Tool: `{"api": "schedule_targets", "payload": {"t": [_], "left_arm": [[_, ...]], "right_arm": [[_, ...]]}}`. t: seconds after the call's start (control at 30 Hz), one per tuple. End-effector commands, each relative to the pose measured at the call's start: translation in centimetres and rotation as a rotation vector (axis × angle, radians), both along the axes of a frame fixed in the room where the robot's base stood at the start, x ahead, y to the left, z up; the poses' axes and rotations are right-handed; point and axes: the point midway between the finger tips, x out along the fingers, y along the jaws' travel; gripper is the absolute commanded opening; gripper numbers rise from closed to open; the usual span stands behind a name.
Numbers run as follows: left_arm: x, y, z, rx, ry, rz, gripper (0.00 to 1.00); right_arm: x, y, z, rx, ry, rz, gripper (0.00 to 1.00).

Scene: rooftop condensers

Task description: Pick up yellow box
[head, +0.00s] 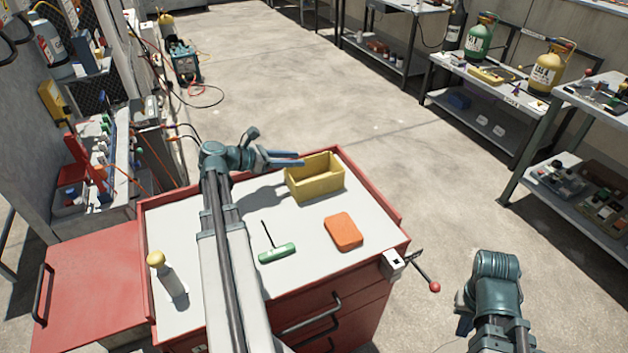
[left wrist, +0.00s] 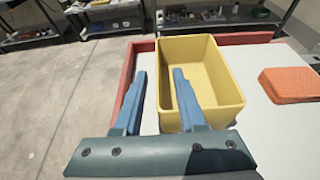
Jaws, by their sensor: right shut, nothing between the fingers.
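The yellow box (head: 315,178) is an open-topped, empty bin standing upright at the far right part of the red cabinet's pale top (head: 205,265). It also shows in the left wrist view (left wrist: 215,75). My left gripper (head: 302,158) is open at the box's left side, its blue fingers pointing toward the box. In the left wrist view, one finger is outside the box's left wall and the other overlaps the box; I cannot tell whether they touch it. My right gripper (head: 464,325) is shut and empty, low to the right of the cabinet and partly hidden by its wrist.
An orange case (head: 343,232), a green-handled tool (head: 277,252) and a yellow-capped bottle (head: 168,275) are on the cabinet top. A vise with a red-knobbed handle (head: 427,276) sticks out at the right corner. Benches with gas cylinders (head: 480,38) stand right; floor between is clear.

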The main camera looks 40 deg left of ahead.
Motion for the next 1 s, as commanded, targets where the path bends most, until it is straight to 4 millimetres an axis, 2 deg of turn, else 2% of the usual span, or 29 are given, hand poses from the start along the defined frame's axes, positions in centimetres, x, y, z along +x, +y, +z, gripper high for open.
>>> {"api": "schedule_targets", "payload": {"t": [0.17,0.43,0.67,0.9,1.0], "left_arm": [[1.1,-0.4,-0.8,0.0,0.0,-0.003,0.4],[4.2,-1.7,-2.2,0.0,0.0,-0.003,0.4],[4.4,-1.8,-2.1,0.0,0.0,-0.001,0.4],[4.4,-1.8,-2.1,0.0,0.0,-0.001,0.0],[4.4,-1.8,-2.1,0.0,0.0,-0.001,0.0]], "right_arm": [[0.0,0.0,-0.8,0.0,0.0,0.0,0.0],[0.0,0.0,-2.2,0.0,0.0,0.0,0.0],[0.0,0.0,-2.1,0.0,0.0,0.0,0.0],[0.0,0.0,-2.1,0.0,0.0,0.0,0.0],[0.0,0.0,-2.1,0.0,0.0,0.0,0.0]]}}
